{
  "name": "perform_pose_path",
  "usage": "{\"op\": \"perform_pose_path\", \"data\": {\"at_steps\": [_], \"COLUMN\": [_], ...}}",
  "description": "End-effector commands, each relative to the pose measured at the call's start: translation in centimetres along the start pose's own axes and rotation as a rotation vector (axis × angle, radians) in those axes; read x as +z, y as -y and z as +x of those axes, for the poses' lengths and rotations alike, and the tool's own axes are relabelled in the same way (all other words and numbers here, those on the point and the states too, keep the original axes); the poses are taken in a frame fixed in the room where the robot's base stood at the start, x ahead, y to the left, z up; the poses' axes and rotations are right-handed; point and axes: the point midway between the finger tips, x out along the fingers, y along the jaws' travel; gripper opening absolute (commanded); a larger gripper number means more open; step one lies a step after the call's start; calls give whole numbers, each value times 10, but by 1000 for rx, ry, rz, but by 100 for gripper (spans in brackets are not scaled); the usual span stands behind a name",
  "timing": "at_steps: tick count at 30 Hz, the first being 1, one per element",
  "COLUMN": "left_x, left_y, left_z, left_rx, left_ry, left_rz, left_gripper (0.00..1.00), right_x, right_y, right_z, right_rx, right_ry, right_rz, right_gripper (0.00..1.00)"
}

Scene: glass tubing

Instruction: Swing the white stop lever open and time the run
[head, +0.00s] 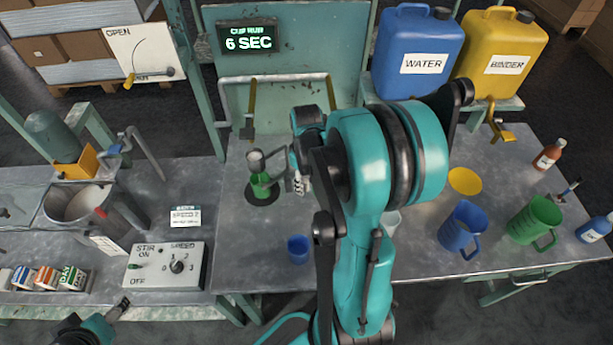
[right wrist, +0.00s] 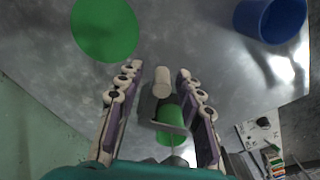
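In the right wrist view, a pale, stubby cylinder (right wrist: 163,81), likely the white stop lever's grip, sits between the fingers of my right gripper (right wrist: 160,85). The fingers stand apart with a gap on each side. A grey bracket and a green cup (right wrist: 172,122) lie just behind it. In the head view my right gripper (head: 298,178) is beside the green cup (head: 261,186) and grey fitting (head: 255,160); the arm hides part of this area. The timer display (head: 249,40) reads 6 SEC. My left gripper (head: 119,308) shows only its tip at lower left.
A blue cup (head: 298,249) stands near the bench's front edge. A green disc (right wrist: 105,28) lies on the bench. Blue (head: 462,229) and green (head: 534,219) jugs are at right. A stir panel (head: 165,266) and mixing pot (head: 80,205) are at left.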

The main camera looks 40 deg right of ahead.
Motion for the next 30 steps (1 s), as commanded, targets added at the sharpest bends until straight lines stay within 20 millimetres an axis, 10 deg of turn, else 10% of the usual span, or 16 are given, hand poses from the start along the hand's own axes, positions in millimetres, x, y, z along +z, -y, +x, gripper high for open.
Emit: {"op": "perform_pose_path", "data": {"at_steps": [18, 30], "left_x": [0, 0], "left_y": [0, 0], "left_z": [0, 0], "left_rx": [0, 0], "left_ry": [0, 0], "left_rz": [0, 0], "left_gripper": [69, 69], "right_x": [0, 0], "right_y": [-1, -1], "right_z": [-106, -117], "right_rx": [0, 0], "right_ry": [0, 0], "right_rz": [1, 1], "right_gripper": [37, 37]}}
